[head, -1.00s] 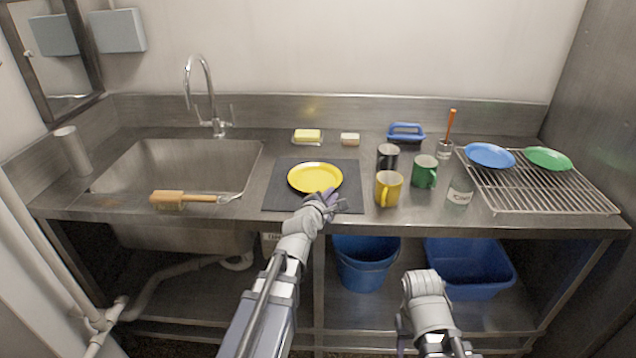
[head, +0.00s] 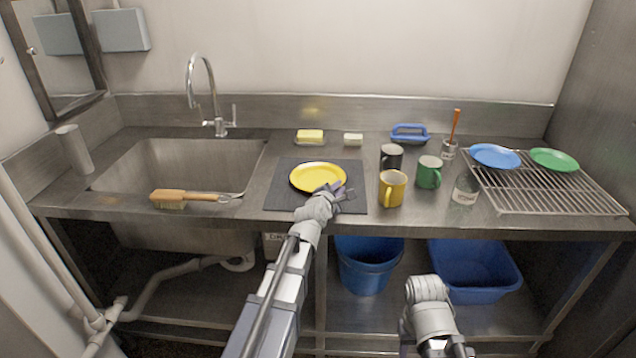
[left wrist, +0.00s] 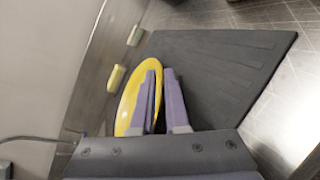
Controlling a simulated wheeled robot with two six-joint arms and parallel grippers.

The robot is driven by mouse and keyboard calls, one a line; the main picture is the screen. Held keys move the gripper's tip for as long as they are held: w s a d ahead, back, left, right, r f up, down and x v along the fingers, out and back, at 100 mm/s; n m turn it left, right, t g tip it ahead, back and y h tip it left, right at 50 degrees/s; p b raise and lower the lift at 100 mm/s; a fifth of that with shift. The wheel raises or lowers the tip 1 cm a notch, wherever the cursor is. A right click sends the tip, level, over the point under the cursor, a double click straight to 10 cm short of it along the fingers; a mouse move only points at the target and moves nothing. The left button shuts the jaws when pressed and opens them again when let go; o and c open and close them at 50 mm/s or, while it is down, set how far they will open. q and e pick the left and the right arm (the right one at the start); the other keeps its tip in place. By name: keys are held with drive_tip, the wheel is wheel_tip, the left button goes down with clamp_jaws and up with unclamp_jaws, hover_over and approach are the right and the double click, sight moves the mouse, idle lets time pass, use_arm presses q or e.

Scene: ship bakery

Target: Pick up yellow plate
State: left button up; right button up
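The yellow plate (head: 317,176) lies flat on a dark mat (head: 282,199) on the steel counter. It also shows in the left wrist view (left wrist: 128,98). My left gripper (head: 340,190) is at the plate's near right rim, low over the mat. In the left wrist view its two fingers (left wrist: 161,92) are a little apart, with part of the plate's rim showing in the narrow gap between them. Whether a finger touches the rim I cannot tell. Part of my right arm shows at the bottom of the head view; its fingers are not visible.
A yellow mug (head: 392,189), a black mug (head: 391,157) and a green mug (head: 428,172) stand right of the mat. The sink (head: 180,165) and a wooden brush (head: 180,196) are left.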

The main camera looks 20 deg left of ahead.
use_arm(q)
drive_tip(key=shift+x, duration=1.1)
drive_tip(key=shift+s, duration=0.1)
clamp_jaws()
idle(0.3)
drive_tip(key=shift+r, duration=0.1)
wheel_tip(320, 180, up, 10)
drive_tip(key=p, duration=1)
